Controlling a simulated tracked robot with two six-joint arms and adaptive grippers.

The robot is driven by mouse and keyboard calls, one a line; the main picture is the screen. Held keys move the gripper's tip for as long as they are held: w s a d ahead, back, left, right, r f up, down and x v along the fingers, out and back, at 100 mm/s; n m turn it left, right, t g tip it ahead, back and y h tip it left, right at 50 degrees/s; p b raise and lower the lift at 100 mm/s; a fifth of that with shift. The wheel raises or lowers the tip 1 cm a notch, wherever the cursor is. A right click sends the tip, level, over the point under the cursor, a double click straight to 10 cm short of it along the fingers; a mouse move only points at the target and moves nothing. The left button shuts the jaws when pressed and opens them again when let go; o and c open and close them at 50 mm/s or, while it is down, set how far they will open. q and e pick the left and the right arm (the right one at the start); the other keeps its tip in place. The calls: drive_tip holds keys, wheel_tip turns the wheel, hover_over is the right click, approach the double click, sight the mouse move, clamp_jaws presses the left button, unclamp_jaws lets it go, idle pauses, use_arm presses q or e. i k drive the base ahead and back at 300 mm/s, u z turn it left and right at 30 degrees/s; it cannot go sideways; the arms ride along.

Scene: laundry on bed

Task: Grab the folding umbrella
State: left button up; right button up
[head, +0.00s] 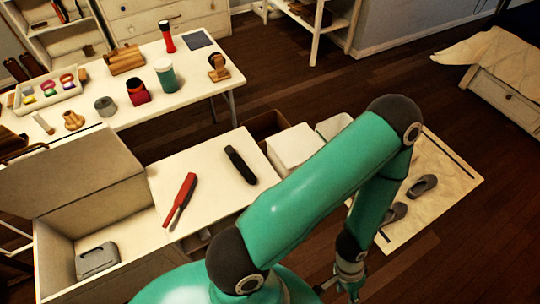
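A black, rounded, elongated object (240,165), which looks like the folding umbrella, lies on the white tabletop (215,155) in the head view. A long red object with a dark end (180,199) lies to its left, apart from it. I cannot tell for certain which of the two is the umbrella. The teal arm, which I take as my right, arches over the tabletop's right side. Its gripper (342,288) hangs low at the bottom edge, away from both objects. Its fingers are partly cut off, so its opening is unclear. My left gripper is not in view.
An open box (75,225) with a grey case (97,260) stands left of the tabletop. A long white table (195,85) with jars and a tray is behind. White bins (293,146) sit to the right. Grey shoes (422,185) lie on a mat (455,185).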

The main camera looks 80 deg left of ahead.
sight(237, 161)
drive_tip(key=z, duration=0.15)
drive_tip(key=i, duration=1.05)
drive_tip(key=u, duration=1.45)
drive_tip(key=i, duration=0.25)
drive_tip(key=u, duration=2.55)
drive_tip(key=k, duration=0.4)
drive_tip(key=u, duration=0.5)
drive_tip(key=i, duration=1.45)
drive_tip(key=z, duration=0.4)
